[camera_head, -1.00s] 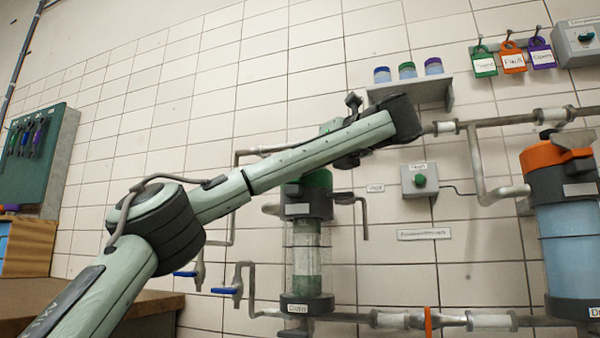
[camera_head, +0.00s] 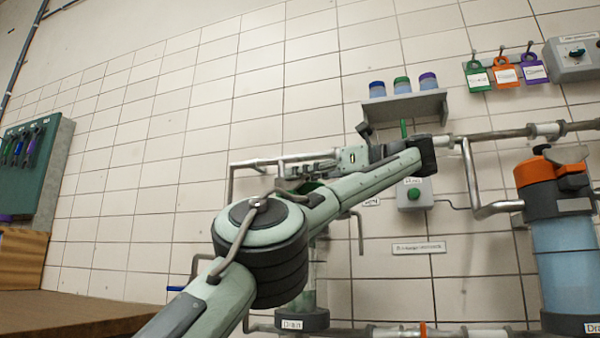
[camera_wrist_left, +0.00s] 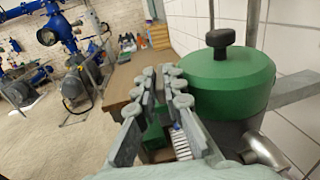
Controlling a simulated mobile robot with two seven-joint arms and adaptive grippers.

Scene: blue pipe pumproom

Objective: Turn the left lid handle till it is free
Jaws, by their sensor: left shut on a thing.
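The left filter housing has a green lid, mostly hidden behind my left arm in the head view; a sliver of the lid (camera_head: 313,187) shows. In the left wrist view the round green lid (camera_wrist_left: 225,85) with its dark top knob (camera_wrist_left: 220,40) is large, just right of the fingers. My left gripper (camera_head: 295,171) points left above the lid. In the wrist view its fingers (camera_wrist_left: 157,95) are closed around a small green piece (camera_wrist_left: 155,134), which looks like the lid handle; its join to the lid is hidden. My right gripper is not in view.
A pipe (camera_head: 270,160) runs close behind the gripper. A shelf (camera_head: 408,108) with jars is above the wrist. The orange-topped housing (camera_head: 566,235) stands at right. A wooden bench (camera_head: 70,312) is at lower left, and a green tool board (camera_head: 35,165) hangs above it.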

